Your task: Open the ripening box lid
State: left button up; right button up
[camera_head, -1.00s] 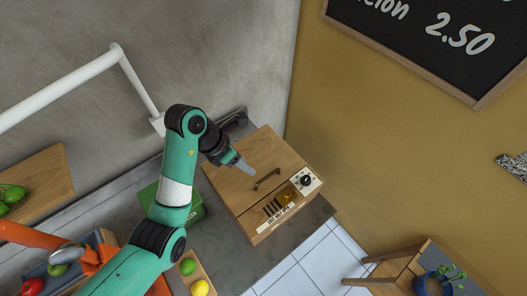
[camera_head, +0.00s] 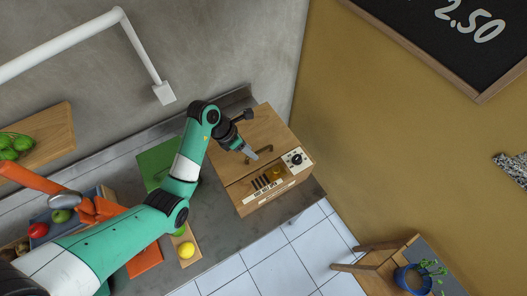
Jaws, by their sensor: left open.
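The ripening box (camera_head: 283,186) is a wooden box on the grey counter in the camera_head view. Its wooden lid (camera_head: 268,127) looks closed and carries a dark bar handle (camera_head: 259,156). The front has dark slots, a label, a small amber part and a black dial (camera_head: 296,158) on a white plate. My left gripper (camera_head: 251,153) is open above the lid, its fingertips close to the handle. I cannot tell whether they touch it. My right gripper is not in view.
A green board or box (camera_head: 158,163) lies behind my left arm. An orange item (camera_head: 146,258), a small board with a lemon (camera_head: 186,250), and a blue tray with fruit stand at the lower left. A wooden chair (camera_head: 378,268) with a potted plant (camera_head: 412,279) stands at the lower right.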

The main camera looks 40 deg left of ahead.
pick_arm(q)
jog(key=shift+w+d+f, duration=0.1)
jog(key=shift+f, duration=0.3)
grip_shut()
dwell(1.2)
